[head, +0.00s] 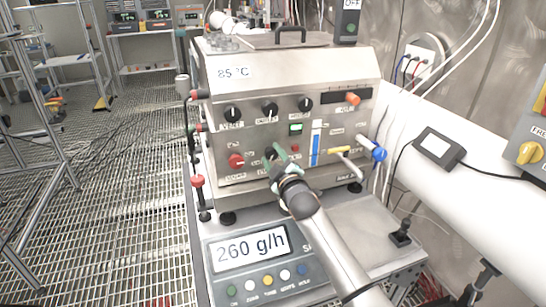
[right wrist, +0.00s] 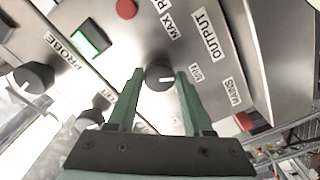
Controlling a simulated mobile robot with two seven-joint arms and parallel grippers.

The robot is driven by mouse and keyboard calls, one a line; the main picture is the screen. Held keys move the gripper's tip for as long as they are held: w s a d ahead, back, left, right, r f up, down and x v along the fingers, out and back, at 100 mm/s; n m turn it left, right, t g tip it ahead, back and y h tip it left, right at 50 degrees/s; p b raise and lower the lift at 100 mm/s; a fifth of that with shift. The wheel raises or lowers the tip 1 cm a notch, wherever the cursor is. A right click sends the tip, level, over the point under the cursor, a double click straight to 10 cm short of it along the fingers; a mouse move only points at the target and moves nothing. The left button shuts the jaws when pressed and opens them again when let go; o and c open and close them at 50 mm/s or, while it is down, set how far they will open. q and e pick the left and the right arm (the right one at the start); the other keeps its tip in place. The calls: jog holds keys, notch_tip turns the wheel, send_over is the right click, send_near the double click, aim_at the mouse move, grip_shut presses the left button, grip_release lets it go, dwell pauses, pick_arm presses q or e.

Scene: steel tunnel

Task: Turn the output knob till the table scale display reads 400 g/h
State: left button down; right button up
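The table scale display (head: 249,247) at the front of the scale reads 260 g/h. The dark, round output knob (right wrist: 160,76) is on the steel panel, beside the OUTPUT label (right wrist: 206,34), with MIN and MAX marks near it. Its white pointer line shows in the right wrist view. My right gripper (right wrist: 160,80) has its green fingers on either side of the knob, with narrow gaps visible between the fingertips and the knob. In the head view my right gripper (head: 277,158) covers part of the knob. My left gripper is not in view.
The steel machine (head: 290,75) stands on the scale and has several other knobs. Near my right gripper are a red button (head: 236,160), a lit green switch (head: 296,129) and a blue-handled valve (head: 378,154). A white pipe (head: 480,200) runs along the right.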

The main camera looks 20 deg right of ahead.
jog(key=o, duration=0.4)
jog(key=shift+c, duration=0.2)
jog(key=s, duration=1.2)
jog(key=shift+s+d, duration=0.2)
jog(key=shift+s, duration=0.05)
